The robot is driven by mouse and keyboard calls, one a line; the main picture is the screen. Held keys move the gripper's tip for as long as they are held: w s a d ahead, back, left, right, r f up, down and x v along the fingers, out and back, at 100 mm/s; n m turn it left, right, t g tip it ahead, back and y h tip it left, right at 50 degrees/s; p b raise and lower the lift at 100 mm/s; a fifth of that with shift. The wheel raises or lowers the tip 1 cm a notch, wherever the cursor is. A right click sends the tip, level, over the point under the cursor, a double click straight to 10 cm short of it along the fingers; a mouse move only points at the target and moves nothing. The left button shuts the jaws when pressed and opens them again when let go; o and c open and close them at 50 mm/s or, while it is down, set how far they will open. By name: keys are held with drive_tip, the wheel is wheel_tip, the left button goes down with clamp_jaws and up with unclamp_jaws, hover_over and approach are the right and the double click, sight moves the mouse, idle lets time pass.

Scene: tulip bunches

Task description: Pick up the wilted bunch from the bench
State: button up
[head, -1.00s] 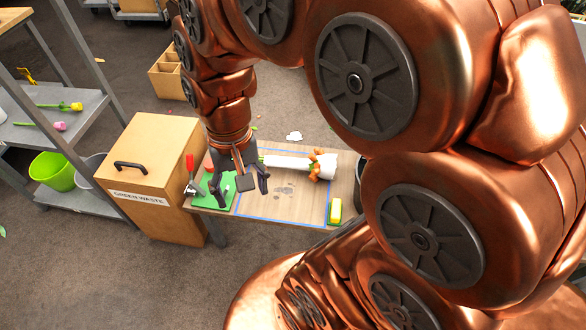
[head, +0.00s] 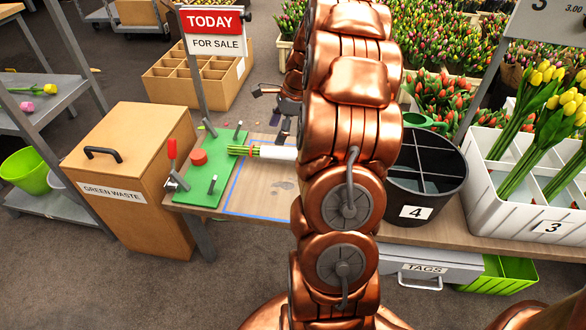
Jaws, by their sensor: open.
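The bunch lies on the wooden bench (head: 258,203), its green stem ends to the left and its white wrap (head: 279,153) running right behind my arm. Its flower heads are hidden by my arm, so I cannot see them now. My gripper (head: 270,113) shows in part left of my arm, with dark open fingers. In the picture it is just above the wrap; I cannot tell its height over the bench or whether it touches the bunch.
A green board (head: 205,185) with pegs, a red-handled clamp and a red knob is at the bench's left. A green waste bin (head: 130,180) stands left of it. A black bucket marked 4 (head: 425,185) and a white crate (head: 510,213) of yellow tulips are right.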

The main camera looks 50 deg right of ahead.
sight(294, 154)
drive_tip(key=d+f+m+b, duration=0.1)
drive_tip(key=d+f, duration=0.2)
drive_tip(key=d+f+m+b, duration=0.1)
drive_tip(key=d+f+m, duration=0.1)
drive_tip(key=d+f, duration=0.1)
drive_tip(key=d+f+m+t+b, duration=0.1)
drive_tip(key=d+f, duration=0.2)
drive_tip(key=d, duration=0.1)
drive_tip(key=shift+s+d+f+m+b, duration=0.1)
drive_tip(key=shift+s+f+m+b, duration=0.05)
drive_tip(key=shift+s+m+b, duration=0.25)
drive_tip(key=shift+b+x, duration=0.45)
drive_tip(key=shift+x, duration=0.85)
drive_tip(key=b+x, duration=0.1)
drive_tip(key=x, duration=0.1)
drive_tip(key=b+x, duration=0.1)
drive_tip(key=x, duration=0.2)
drive_tip(key=shift+a, duration=0.25)
clamp_jaws()
